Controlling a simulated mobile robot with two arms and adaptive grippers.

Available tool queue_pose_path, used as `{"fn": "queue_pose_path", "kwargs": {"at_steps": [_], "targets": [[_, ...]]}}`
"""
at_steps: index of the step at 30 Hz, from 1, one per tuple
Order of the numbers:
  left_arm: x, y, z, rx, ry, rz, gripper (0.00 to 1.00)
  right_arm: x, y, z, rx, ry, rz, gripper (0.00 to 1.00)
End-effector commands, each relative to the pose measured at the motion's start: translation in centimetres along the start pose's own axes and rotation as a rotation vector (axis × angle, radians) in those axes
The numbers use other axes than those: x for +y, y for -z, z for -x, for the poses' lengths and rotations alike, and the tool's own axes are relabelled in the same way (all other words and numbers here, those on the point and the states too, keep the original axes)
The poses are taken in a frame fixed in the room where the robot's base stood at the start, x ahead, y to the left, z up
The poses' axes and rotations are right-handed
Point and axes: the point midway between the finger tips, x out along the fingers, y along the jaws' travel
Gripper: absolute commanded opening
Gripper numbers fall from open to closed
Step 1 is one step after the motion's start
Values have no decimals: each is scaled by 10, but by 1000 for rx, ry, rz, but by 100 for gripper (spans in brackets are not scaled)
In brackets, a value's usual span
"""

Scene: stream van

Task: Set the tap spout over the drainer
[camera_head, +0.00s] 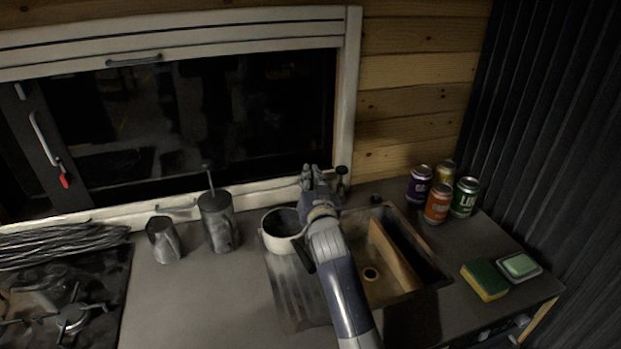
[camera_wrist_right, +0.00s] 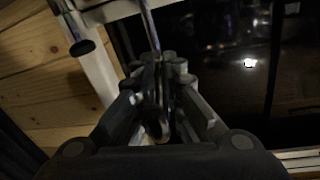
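The tap stands behind the sink; in the head view my right gripper (camera_head: 318,172) mostly hides it, and a dark knob (camera_head: 342,172) shows beside the gripper. In the right wrist view the thin metal tap spout (camera_wrist_right: 148,25) runs down between the fingers of my right gripper (camera_wrist_right: 157,68). The fingertips are close together on the spout. The ridged drainer (camera_head: 293,292) lies left of the sink basin (camera_head: 385,290), partly under my right arm. A white pot (camera_head: 277,242) stands at the drainer's back end, close to the gripper. My left gripper is not in view.
A grey mug (camera_head: 162,240) and a dark canister (camera_head: 217,225) stand left of the pot. Several cans (camera_head: 437,203) stand right of the sink. A sponge (camera_head: 484,280) and a soap dish (camera_head: 519,267) lie at the right. A gas hob (camera_head: 70,300) is at the left.

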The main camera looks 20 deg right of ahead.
Motion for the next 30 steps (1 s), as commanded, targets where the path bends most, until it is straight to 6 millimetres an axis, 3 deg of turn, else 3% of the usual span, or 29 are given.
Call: {"fn": "queue_pose_path", "kwargs": {"at_steps": [14, 30], "targets": [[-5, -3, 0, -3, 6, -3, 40, -2, 0, 0, -6, 2, -2, 31], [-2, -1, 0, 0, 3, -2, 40, -16, 88, -1, 0, -1, -2, 31]]}}
